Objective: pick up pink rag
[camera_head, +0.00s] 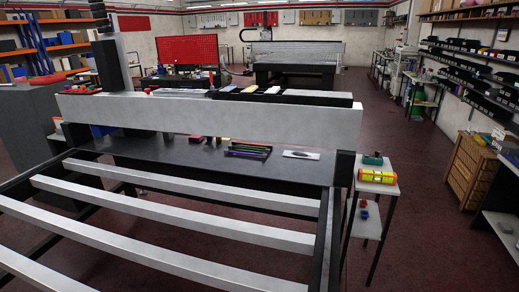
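I cannot make out a pink rag for certain. A small pinkish-purple item (195,138) lies on the dark tabletop (190,155) under the grey beam; it is too small to tell if it is cloth. A red-pink item (47,79) lies on top of the grey cabinet (35,115) at the left; its kind is also unclear. My gripper does not show in this view.
The vacuum grid table's pale bars (150,205) fill the foreground. The red floor (425,240) is clear further right.

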